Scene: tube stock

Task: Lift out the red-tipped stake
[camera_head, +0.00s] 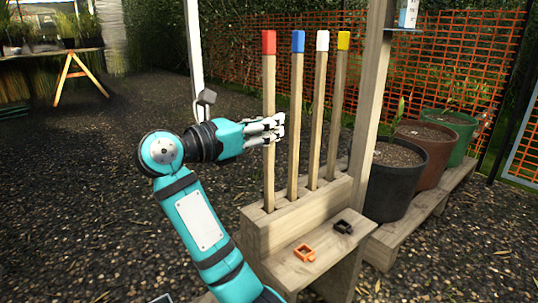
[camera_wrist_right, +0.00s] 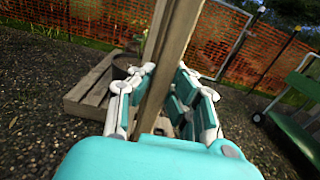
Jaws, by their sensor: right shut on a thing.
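The red-tipped stake (camera_head: 269,85) stands upright at the left end of a wooden rack (camera_head: 300,215), its foot inside the rack's slot. Blue-tipped (camera_head: 296,110), white-tipped (camera_head: 318,110) and yellow-tipped (camera_head: 338,100) stakes stand to its right. My right gripper (camera_head: 274,130) is shut on the red-tipped stake about mid-height, coming from the left. In the right wrist view the stake (camera_wrist_right: 163,75) runs between the fingers of the right gripper (camera_wrist_right: 165,95); its tip is out of that picture. My left gripper is not in view.
An orange clip (camera_head: 304,253) and a black clip (camera_head: 343,227) lie on the rack's front ledge. A wooden post (camera_head: 371,90) and plant pots (camera_head: 398,180) stand to the right. Orange mesh (camera_head: 440,75) is behind. Gravel at the left is clear.

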